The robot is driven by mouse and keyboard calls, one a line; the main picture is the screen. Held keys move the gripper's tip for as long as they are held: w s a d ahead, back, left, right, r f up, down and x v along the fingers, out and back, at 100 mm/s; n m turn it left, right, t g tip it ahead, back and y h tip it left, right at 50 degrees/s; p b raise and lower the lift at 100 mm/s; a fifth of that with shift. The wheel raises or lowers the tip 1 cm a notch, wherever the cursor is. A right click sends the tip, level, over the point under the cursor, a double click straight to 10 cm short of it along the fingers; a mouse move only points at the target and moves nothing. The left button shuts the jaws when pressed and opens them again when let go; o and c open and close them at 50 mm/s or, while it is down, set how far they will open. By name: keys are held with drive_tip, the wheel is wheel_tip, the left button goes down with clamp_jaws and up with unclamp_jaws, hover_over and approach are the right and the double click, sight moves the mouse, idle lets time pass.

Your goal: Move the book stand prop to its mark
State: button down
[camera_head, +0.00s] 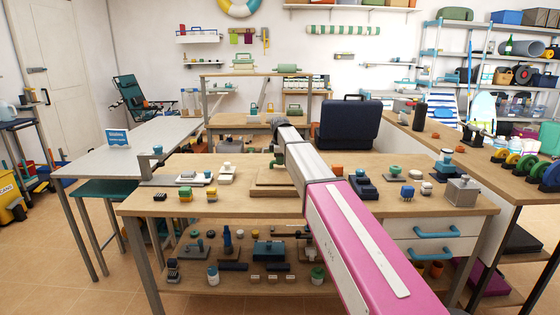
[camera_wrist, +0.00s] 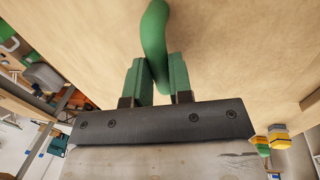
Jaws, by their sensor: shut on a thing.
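My gripper (camera_wrist: 159,62) shows in the wrist view, its two green fingers closed on a green curved rod (camera_wrist: 154,35). The rod lies in front of a broad pale wood surface (camera_wrist: 235,50); I cannot tell whether it is joined to it. I cannot tell for certain whether the rod is part of the book stand prop. In the head view my arm hides most of the held thing; small green parts (camera_head: 277,158) show at the arm's far end, above a wooden block (camera_head: 272,188) on the workbench. I cannot make out the mark.
The wooden workbench (camera_head: 235,200) holds several small blocks and devices to both sides. A metal vise-like block (camera_head: 463,191) stands at its right. A dark blue case (camera_head: 349,124) stands behind. A grey table (camera_head: 90,152) is at left, and another bench is at right.

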sight(280, 174)
drive_tip(key=shift+s+r+t, duration=0.5)
drive_tip(key=shift+r, duration=0.15)
drive_tip(key=s+r+t, duration=0.9)
drive_tip(key=s+t, duration=0.1)
drive_tip(key=s, duration=0.3)
idle(1.0)
drive_tip(key=c, duration=1)
unclamp_jaws()
drive_tip(key=shift+s, duration=0.15)
drive_tip(key=v, duration=1)
drive_tip(key=shift+s+r, duration=0.15)
drive_tip(key=shift+s, duration=0.15)
